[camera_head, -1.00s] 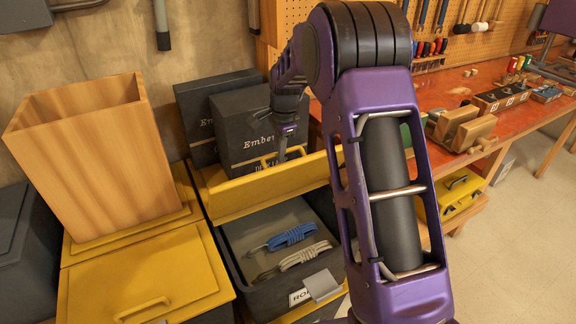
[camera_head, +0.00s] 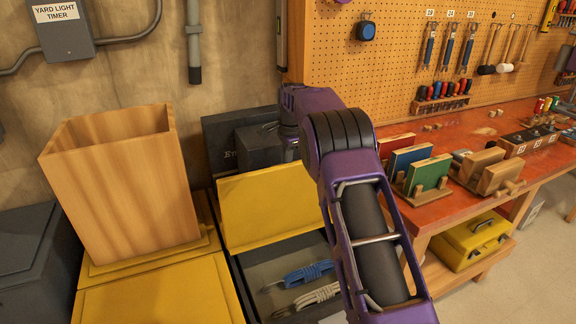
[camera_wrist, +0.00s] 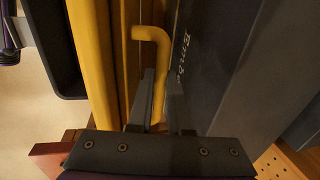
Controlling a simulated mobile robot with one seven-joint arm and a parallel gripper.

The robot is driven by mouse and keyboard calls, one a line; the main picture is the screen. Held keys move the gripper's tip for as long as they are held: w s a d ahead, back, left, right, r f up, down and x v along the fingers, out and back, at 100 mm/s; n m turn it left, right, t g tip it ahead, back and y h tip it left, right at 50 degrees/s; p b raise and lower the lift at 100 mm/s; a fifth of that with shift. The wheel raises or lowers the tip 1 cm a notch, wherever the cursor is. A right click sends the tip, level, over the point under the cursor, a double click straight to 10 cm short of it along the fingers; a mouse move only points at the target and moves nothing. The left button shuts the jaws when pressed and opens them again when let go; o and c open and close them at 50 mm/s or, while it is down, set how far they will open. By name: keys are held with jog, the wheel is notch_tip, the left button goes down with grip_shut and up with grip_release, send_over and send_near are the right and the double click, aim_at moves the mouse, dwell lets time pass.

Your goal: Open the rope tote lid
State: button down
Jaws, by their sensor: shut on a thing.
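The rope tote (camera_head: 242,289) is a dark grey bin holding a blue rope bundle (camera_head: 307,273) and a pale grey one (camera_head: 318,294). Its yellow lid (camera_head: 268,205) stands steeply raised along the tote's back edge, with the inside of the tote exposed. My gripper (camera_wrist: 160,88) is shut on the lid's yellow bar handle (camera_wrist: 152,34) in the wrist view. In the head view the fingers and handle are hidden behind the raised lid. The lid (camera_wrist: 92,60) also shows edge-on in the wrist view.
Dark boxes (camera_head: 225,140) with lettering stand close behind the lid. A tall open wooden box (camera_head: 125,190) sits on a closed yellow-lidded tote (camera_head: 160,298) at the left. A red-topped workbench (camera_head: 415,211) stands at the right, with a yellow toolbox (camera_head: 470,240) beneath.

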jog(key=shift+a+f, duration=0.1)
jog(key=shift+f, duration=0.1)
jog(key=c, duration=0.8)
grip_release()
jog(key=shift+c, duration=0.2)
jog(key=shift+r, duration=0.1)
jog(key=s+d+r, duration=0.1)
jog(key=s+r, duration=0.2)
jog(key=r, duration=1.4)
jog(key=shift+s, duration=0.1)
